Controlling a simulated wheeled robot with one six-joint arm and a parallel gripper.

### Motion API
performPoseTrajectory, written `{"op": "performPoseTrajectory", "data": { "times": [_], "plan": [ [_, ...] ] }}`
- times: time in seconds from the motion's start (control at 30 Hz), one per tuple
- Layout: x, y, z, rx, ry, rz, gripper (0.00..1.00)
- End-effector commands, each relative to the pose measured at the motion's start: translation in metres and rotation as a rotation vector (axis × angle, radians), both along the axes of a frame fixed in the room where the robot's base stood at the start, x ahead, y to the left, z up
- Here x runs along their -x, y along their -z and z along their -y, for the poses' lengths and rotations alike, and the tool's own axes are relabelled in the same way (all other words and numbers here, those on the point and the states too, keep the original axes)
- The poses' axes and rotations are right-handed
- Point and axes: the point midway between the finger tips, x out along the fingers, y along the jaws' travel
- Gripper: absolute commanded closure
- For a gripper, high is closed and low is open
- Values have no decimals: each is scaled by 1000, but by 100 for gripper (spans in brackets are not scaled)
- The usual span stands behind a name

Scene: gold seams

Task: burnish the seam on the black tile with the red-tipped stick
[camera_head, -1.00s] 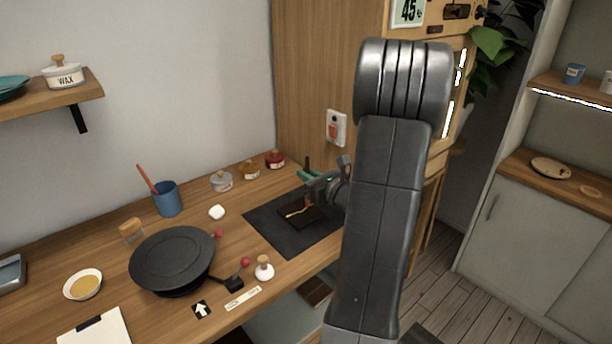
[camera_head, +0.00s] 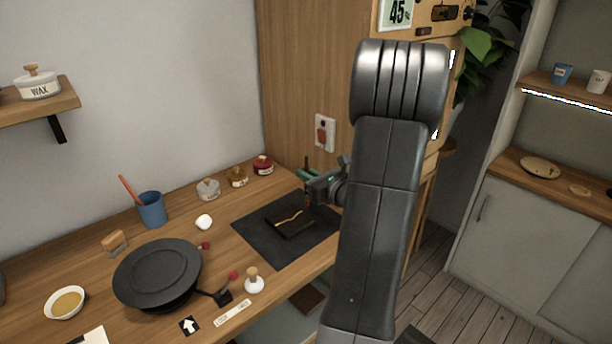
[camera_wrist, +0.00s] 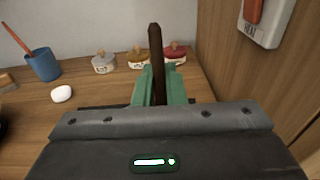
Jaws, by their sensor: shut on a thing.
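The black tile (camera_head: 287,228) lies on a dark mat on the bench, with a jagged gold seam (camera_head: 290,219) across it. My gripper (camera_head: 307,183) is above the tile's far right corner, shut on a dark brown stick (camera_wrist: 157,65). In the wrist view the stick stands upright between the green fingers (camera_wrist: 157,88). The head view also shows the stick (camera_head: 307,164) above the fingers. The tile is out of sight in the wrist view, behind the gripper body.
Lidded jars (camera_head: 238,178) stand behind the mat (camera_head: 262,242). A wooden cabinet wall (camera_head: 310,75) rises behind.

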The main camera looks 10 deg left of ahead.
Motion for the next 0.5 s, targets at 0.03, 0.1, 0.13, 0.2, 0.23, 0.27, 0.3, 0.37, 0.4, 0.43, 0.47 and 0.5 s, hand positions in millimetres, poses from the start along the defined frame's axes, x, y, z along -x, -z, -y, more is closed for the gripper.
{"op": "performPoseTrajectory", "data": {
  "times": [0.03, 0.1, 0.13, 0.2, 0.23, 0.27, 0.3, 0.37, 0.4, 0.43, 0.47, 0.5],
  "plan": [
    [0, -10, 0, 0, 1, 6, 100],
    [0, -12, 1, 0, 0, 4, 100],
    [0, -13, 1, 0, 0, 4, 100],
    [0, -16, 1, 0, 0, 4, 100],
    [0, -18, 2, 0, 0, 5, 100],
    [0, -19, 2, 0, 0, 5, 100],
    [0, -21, 2, 0, -1, 5, 100],
    [0, -24, 2, 0, -1, 5, 100],
    [1, -25, 3, 0, -1, 5, 100],
    [1, -27, 3, 0, -1, 5, 100],
    [1, -28, 3, 0, -2, 5, 100],
    [1, -30, 3, 0, -2, 5, 100]
  ]
}}
